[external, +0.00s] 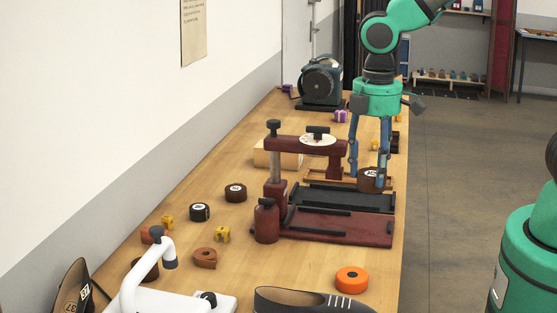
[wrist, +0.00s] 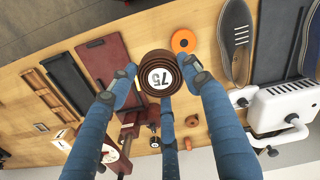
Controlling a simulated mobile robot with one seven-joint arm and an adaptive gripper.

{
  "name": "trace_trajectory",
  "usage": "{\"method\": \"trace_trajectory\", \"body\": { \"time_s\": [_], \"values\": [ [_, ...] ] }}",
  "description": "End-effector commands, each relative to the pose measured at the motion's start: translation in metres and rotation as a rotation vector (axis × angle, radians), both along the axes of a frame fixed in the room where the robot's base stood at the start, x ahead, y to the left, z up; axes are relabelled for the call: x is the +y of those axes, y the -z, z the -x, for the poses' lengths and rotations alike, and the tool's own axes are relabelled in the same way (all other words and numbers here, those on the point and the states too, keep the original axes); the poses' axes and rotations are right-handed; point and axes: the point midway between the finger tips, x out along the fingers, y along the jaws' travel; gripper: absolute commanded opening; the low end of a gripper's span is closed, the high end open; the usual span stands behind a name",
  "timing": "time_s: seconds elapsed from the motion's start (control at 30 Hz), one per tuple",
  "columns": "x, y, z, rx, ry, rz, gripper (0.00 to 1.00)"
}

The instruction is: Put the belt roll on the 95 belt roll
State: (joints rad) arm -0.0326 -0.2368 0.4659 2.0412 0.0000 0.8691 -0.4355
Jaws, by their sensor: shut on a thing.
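My gripper (external: 369,172) is shut on a brown belt roll (external: 371,184) with a white label, held over the right side of the bench. In the wrist view my blue fingers (wrist: 160,84) close around this roll (wrist: 142,71), and its label appears to read 75. Two dark labelled rolls stand left of the press: a brown one (external: 235,193) and a black one (external: 200,212). Their numbers are too small to read, so I cannot tell which is the 95 belt roll. My gripper is apart from both.
A dark red press (external: 335,228) stands between my gripper and the front of the bench. Small yellow blocks (external: 222,234) and a brown coil (external: 205,258) are at left.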

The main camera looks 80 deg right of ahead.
Motion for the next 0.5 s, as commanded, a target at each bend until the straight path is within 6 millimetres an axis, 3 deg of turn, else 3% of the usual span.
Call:
{"method": "trace_trajectory", "body": {
  "time_s": [0.03, 0.2, 0.47, 0.5],
  "values": [
    [0.000, -0.016, -0.001, -0.004, 0.000, 0.000, 0.20],
    [0.000, -0.058, -0.001, -0.002, 0.000, 0.000, 0.20],
    [0.000, -0.109, 0.000, 0.000, 0.000, 0.000, 0.20],
    [-0.002, -0.107, -0.004, 0.004, 0.000, 0.000, 0.20]
  ]
}}
